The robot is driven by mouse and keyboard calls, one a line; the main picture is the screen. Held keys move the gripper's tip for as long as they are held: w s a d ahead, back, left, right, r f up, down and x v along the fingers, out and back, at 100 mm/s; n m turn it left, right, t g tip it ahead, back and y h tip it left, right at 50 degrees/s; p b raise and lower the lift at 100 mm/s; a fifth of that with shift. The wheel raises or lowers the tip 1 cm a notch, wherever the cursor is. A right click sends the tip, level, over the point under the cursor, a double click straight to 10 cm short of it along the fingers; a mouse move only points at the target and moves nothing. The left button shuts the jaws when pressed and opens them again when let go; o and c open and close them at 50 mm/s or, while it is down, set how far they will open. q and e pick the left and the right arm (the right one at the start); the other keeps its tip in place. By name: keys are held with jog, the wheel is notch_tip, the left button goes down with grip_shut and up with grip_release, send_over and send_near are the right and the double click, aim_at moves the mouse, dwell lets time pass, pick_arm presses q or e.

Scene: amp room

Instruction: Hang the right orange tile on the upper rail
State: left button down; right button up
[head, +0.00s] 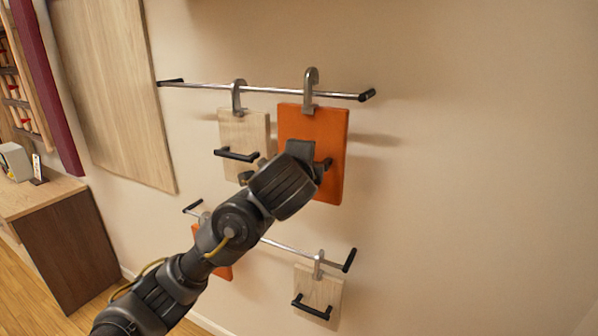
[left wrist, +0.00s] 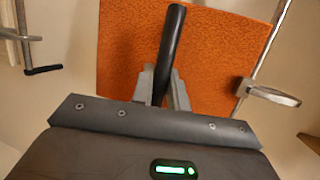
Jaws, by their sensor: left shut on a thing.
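The held orange tile (head: 313,130) is at the right part of the upper rail (head: 200,86), its grey hook (head: 311,90) standing higher than the rail. I cannot tell whether the hook is around the rail or in front of it. My left gripper (head: 318,164) is shut on the tile's black handle; in the left wrist view its fingers (left wrist: 164,88) pinch the black handle (left wrist: 172,40) in front of the orange face (left wrist: 215,50). My right gripper is not in view.
A wood tile (head: 232,130) hangs on the upper rail, just left of the orange one. On the lower rail (head: 290,247) hang another orange tile (head: 222,272), mostly behind my arm, and a wood tile (head: 318,290). A cabinet (head: 60,240) stands at left. The right wall is clear.

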pick_arm(q)
jog(key=shift+w+d+f+b, duration=0.3)
jog(key=shift+w+f+b, duration=0.35)
jog(key=shift+w+f, duration=0.1)
jog(key=shift+w+d+f+b, duration=0.25)
jog(key=shift+w+f+b, duration=0.35)
jog(key=shift+w+f, duration=0.1)
jog(key=c, duration=1.3)
grip_release()
